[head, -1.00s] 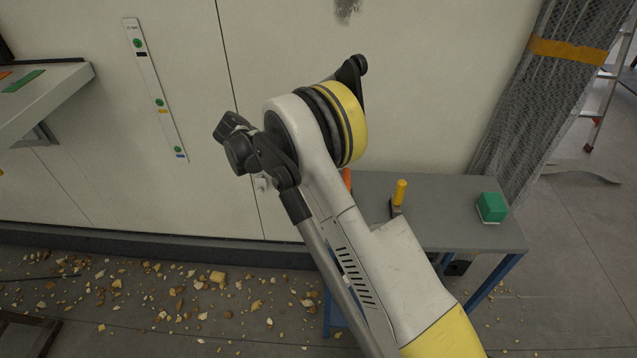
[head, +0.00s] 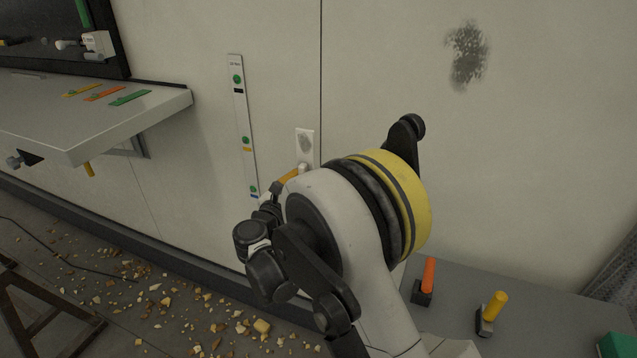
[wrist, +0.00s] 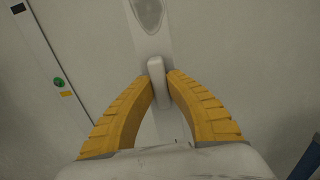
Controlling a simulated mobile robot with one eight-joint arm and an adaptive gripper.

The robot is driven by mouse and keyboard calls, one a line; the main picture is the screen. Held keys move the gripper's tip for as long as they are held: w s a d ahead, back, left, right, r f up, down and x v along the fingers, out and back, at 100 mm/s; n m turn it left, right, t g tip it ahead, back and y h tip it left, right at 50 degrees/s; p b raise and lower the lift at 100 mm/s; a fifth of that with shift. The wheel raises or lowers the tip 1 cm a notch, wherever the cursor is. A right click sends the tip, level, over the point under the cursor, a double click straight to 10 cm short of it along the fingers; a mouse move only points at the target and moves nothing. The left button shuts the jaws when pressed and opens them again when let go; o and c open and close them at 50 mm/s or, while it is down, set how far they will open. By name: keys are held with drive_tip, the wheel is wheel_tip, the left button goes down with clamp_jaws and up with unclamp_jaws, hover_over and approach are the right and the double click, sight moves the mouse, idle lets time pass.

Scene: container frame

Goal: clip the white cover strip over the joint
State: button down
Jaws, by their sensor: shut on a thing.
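A white cover strip (head: 304,140) with a grey oval patch stands roughly upright in front of the wall, just left of the dark vertical joint (head: 321,75) in the head view. My gripper (head: 291,176) has yellow fingers and is shut on the strip's small white grip block. In the wrist view, my gripper (wrist: 159,84) pinches this block between both fingertips, and the strip (wrist: 157,45) runs above and behind it. Whether the strip touches the wall cannot be told. My arm hides the lower joint in the head view.
A marked strip with green dots (head: 239,95) is on the wall to the left. A shelf (head: 150,118) juts out at left. A grey table (head: 550,312) with orange-handled (head: 428,275) and yellow-handled (head: 495,305) tools stands at right. Rubble (head: 170,300) litters the floor.

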sight(317, 159)
drive_tip(key=shift+s+f+b, duration=0.1)
drive_tip(key=shift+b, duration=0.2)
drive_tip(key=x, duration=0.9)
drive_tip(key=shift+b, duration=0.4)
drive_tip(key=shift+w+d, duration=0.2)
drive_tip(key=shift+w, duration=0.4)
idle(1.2)
drive_tip(key=c, duration=1.3)
unclamp_jaws()
drive_tip(key=shift+c, duration=0.2)
